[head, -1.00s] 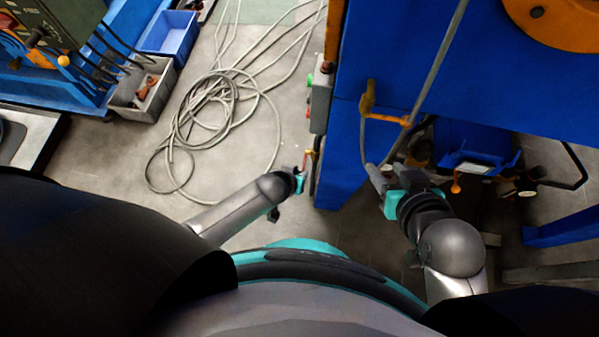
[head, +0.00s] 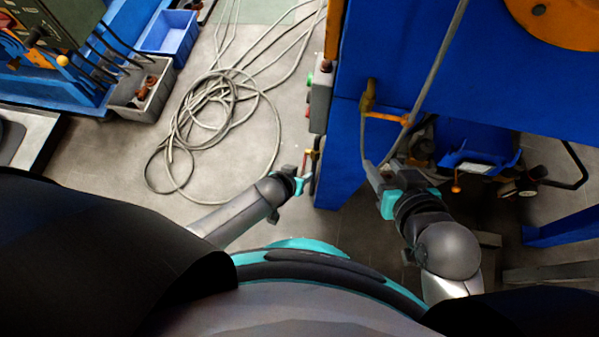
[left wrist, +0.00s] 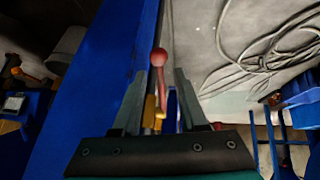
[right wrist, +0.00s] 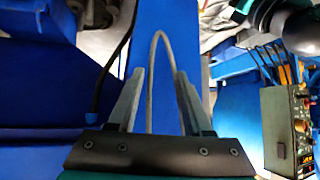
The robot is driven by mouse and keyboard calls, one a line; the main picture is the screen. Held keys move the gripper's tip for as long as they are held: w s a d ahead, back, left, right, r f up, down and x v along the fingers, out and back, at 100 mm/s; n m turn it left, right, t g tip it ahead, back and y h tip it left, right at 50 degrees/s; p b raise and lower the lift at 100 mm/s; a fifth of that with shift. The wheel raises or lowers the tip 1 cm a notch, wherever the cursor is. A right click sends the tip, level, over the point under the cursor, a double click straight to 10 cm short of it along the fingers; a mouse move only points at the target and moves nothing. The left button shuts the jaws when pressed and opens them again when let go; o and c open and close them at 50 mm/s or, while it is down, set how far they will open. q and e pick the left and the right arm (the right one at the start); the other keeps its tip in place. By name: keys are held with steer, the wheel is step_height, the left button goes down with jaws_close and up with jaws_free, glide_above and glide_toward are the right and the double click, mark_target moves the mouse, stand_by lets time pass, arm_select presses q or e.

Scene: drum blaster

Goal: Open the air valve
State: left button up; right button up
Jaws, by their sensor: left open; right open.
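The air valve has a red lever with a round knob (left wrist: 159,57) and a brass body (left wrist: 150,110) beside the blue machine's side. In the head view, the valve (head: 309,155) shows small at the machine's edge. My left gripper (head: 301,175) is open close to it. In the left wrist view, the red lever lies between the open fingers of this gripper (left wrist: 160,82), with no clear grip on it. My right gripper (head: 377,177) is open by the blue machine. In the right wrist view, a grey hose (right wrist: 152,70) loops between the fingers of this gripper (right wrist: 159,80).
The blue machine (head: 460,75) fills the upper right. A control box with buttons (head: 319,100) hangs on its side, above the valve in the head view. A coiled grey cable (head: 200,125) lies on the floor. Grey (head: 145,95) and blue (head: 168,35) bins stand at upper left.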

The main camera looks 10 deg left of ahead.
steer(key=shift+d, duration=0.1)
arm_select(q)
steer(key=shift+s+a+r, duration=0.1)
steer(key=shift+r, duration=0.15)
steer(key=shift+s+r+p, duration=0.25)
steer(key=shift+r+p, duration=0.1)
steer(key=shift+p, duration=0.2)
steer(key=shift+s+a+r+p, duration=0.15)
steer(key=shift+s+r+p, duration=0.15)
steer(key=shift+r+p, duration=0.2)
arm_select(e)
steer(key=s+d+g+h+p, duration=0.2)
steer(key=s+d+g+h, duration=0.1)
steer(key=s+d+g, duration=0.15)
arm_select(q)
steer(key=p+v, duration=0.6)
steer(key=v, duration=0.6)
steer(key=shift+s+r, duration=0.2)
steer(key=shift+s, duration=0.05)
arm_select(e)
steer(key=s+d+f+g, duration=0.1)
steer(key=s+f, duration=0.1)
steer(key=f, duration=0.5)
steer(key=s+d+f+g, duration=0.1)
steer(key=s+f, duration=0.1)
steer(key=f, duration=0.6)
steer(key=shift+s, duration=0.3)
